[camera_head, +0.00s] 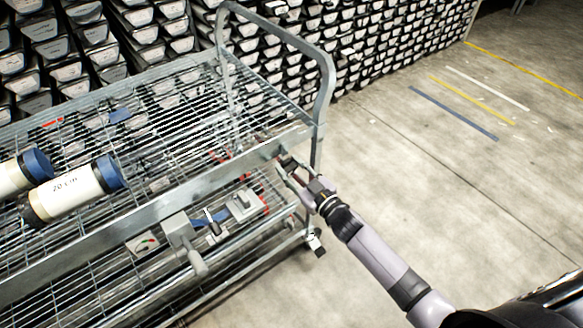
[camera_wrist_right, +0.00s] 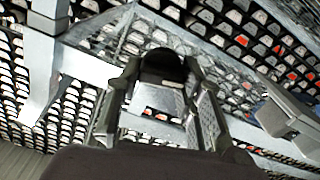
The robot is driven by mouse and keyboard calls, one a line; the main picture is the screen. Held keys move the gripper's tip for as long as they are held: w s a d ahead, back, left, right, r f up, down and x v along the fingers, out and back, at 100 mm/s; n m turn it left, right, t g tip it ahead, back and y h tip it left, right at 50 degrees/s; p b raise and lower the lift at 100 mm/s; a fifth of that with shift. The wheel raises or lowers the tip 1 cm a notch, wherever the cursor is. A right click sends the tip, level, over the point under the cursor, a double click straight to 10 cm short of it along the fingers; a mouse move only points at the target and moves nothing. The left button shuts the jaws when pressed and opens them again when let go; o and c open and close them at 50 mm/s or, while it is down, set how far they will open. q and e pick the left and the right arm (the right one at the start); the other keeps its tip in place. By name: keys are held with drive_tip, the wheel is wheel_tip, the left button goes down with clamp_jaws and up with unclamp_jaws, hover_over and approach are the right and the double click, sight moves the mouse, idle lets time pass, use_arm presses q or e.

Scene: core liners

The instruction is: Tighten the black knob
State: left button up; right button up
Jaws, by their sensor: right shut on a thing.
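My right gripper (camera_head: 286,164) reaches in from the lower right to the near right corner of a wire-shelf cart, just below its top rail. In the right wrist view the gripper (camera_wrist_right: 163,82) is shut on a round black knob (camera_wrist_right: 166,63), with a finger on each side of it. In the head view I cannot make out the knob apart from the dark fingertips. My left gripper is not in view.
The metal cart (camera_head: 150,205) bears two white cylinders with blue caps (camera_head: 80,188) on its top shelf. Racks of trays (camera_head: 290,50) stand behind.

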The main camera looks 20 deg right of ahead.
drive_tip(key=shift+c, duration=1.4)
